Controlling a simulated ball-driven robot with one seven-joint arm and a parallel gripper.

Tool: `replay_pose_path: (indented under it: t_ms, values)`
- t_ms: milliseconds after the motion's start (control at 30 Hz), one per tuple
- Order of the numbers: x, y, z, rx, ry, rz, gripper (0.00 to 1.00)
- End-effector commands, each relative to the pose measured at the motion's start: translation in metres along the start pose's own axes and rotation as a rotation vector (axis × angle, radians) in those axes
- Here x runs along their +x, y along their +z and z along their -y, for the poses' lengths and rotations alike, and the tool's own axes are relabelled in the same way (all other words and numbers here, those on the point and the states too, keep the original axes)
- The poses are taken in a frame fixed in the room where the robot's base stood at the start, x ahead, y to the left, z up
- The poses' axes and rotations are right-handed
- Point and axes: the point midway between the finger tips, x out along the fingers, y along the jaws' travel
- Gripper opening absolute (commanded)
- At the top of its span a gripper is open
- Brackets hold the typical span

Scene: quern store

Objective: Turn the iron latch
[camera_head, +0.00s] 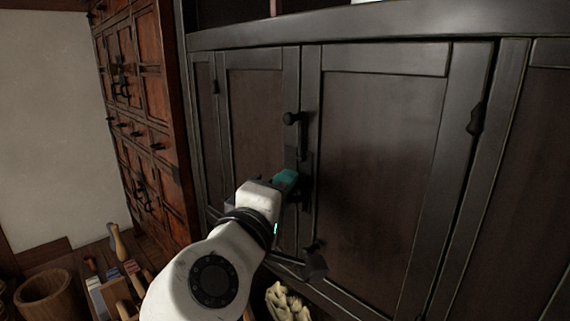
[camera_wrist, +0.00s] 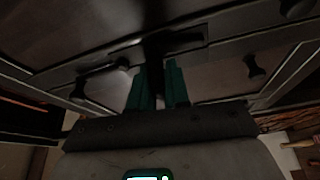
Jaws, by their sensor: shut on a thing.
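The dark iron latch (camera_head: 305,188) is mounted where two doors meet on the black cabinet (camera_head: 385,150). My gripper (camera_head: 288,181), with teal fingers, is at the latch in the head view and partly hides it. In the wrist view my gripper (camera_wrist: 158,85) has its two teal fingers on either side of a dark upright bar, the latch (camera_wrist: 154,76). The fingers are shut on it. The wrist view is dim, so the latch's exact angle is hard to tell.
A hinge (camera_head: 475,119) is on the right. A reddish wooden chest (camera_head: 140,110) stands at left. A wooden bucket (camera_head: 46,292) and a box of tools (camera_head: 112,288) are on the floor.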

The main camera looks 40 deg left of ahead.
Motion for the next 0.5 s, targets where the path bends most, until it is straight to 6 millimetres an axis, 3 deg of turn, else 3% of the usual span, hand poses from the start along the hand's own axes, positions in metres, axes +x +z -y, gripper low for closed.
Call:
replay_pose_path:
  t_ms: [500]
  values:
    - [-0.0006, -0.0015, 0.0027, -0.148, -0.061, -0.004, 0.0]
